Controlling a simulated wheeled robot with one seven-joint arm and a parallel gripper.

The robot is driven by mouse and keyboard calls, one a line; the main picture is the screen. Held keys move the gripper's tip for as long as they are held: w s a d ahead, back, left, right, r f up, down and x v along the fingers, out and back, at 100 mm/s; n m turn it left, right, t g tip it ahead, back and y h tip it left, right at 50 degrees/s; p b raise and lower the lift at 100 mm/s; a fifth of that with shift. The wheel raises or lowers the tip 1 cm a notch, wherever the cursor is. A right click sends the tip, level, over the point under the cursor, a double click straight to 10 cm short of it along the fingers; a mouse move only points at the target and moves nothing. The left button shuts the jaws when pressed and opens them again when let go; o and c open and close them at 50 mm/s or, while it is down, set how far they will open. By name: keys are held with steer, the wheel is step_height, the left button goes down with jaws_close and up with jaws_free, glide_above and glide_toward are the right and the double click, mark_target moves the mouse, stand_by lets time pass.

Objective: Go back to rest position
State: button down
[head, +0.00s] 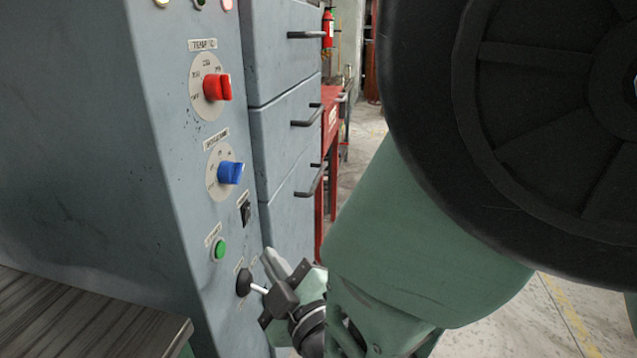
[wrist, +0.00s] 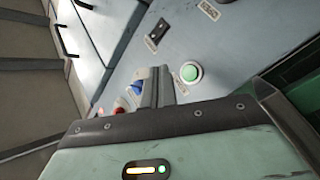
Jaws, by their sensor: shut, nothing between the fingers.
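My gripper (head: 272,262) is low in the head view, close to the front of the grey control panel (head: 165,120). It is shut and empty. Its closed fingers also show in the wrist view (wrist: 160,78), pointing toward the panel. The green button (head: 220,249) is above and left of the gripper in the head view; it also shows in the wrist view (wrist: 190,72), just right of the fingers. A black and white lever (head: 244,283) is immediately left of the gripper; I cannot tell whether they touch.
A red knob (head: 217,87), a blue knob (head: 230,172) and a black switch (head: 245,212) project from the panel. Grey drawers (head: 287,130) with dark handles stand beyond, then a red bench (head: 331,110). A dark-topped table (head: 70,320) is at lower left. My arm blocks the right side.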

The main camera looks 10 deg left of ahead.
steer(key=s+d+m+g+h, duration=0.55)
steer(key=s+d+g, duration=0.2)
steer(key=d, duration=0.55)
steer(key=s+d+m+g+h, duration=0.55)
steer(key=s+d+g, duration=0.2)
steer(key=d, duration=0.65)
step_height(320, 180, up, 13)
steer(key=p, duration=1.3)
steer(key=shift+s+a+r+n+t, duration=0.15)
steer(key=shift+s+a+n+t, duration=0.2)
steer(key=shift+a+n, duration=0.1)
